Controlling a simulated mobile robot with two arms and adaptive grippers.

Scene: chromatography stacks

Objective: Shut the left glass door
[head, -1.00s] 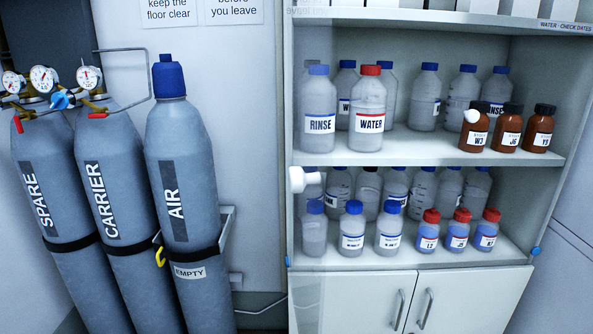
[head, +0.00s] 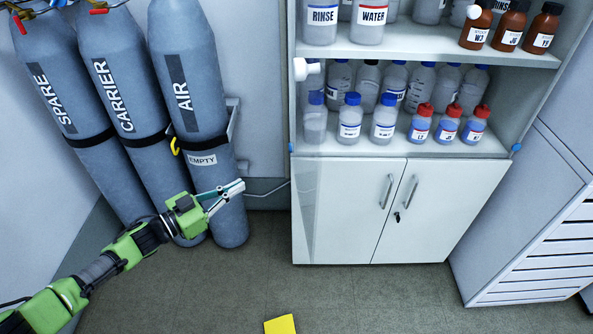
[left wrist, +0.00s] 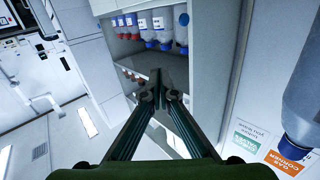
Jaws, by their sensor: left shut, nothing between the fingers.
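The left glass door (head: 318,200) is a clear panel at the left side of the cabinet. It stands open, seen nearly edge-on, and its outline is faint. Its white round knob (head: 306,69) shows in front of the left bottles on the lower shelf. My left gripper (head: 241,186) is shut and empty, in front of the AIR cylinder, left of the door and lower than the knob. In the left wrist view, its fingertips (left wrist: 161,94) meet with the cabinet's bottles behind them; I cannot make out the door there. My right gripper is not in view.
The gas cylinders (head: 190,70) stand against the wall to the left. The cabinet shelves (head: 400,52) hold several bottles, above white lower doors (head: 345,210). Another white knob (head: 473,12) shows near the brown bottles. A yellow item (head: 280,324) lies on the otherwise clear floor.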

